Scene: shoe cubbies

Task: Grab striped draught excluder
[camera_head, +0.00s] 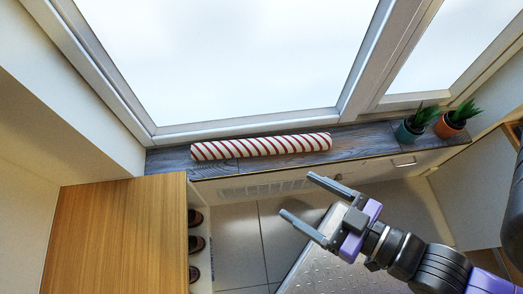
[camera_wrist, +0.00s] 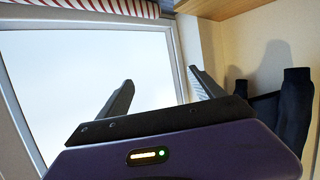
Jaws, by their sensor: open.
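The striped draught excluder (camera_head: 262,146) is a long white roll with red diagonal stripes. It lies along the grey wooden window sill (camera_head: 170,160), against the window frame, in the head view. Its striped side also shows along the top edge of the wrist view (camera_wrist: 100,6), partly cut off. My gripper (camera_head: 297,195) is open and empty. It is in front of the sill, to the lower right of the excluder in the head view and apart from it. In the wrist view the two fingers (camera_wrist: 162,82) are spread with nothing between them.
Two potted plants, one in a teal pot (camera_head: 408,132) and one in an orange pot (camera_head: 448,127), stand on the sill's right end. A wooden cabinet (camera_head: 115,230) is at the left, with shoes (camera_head: 196,243) in its cubbies. Dark clothing (camera_wrist: 292,115) hangs at the right of the wrist view.

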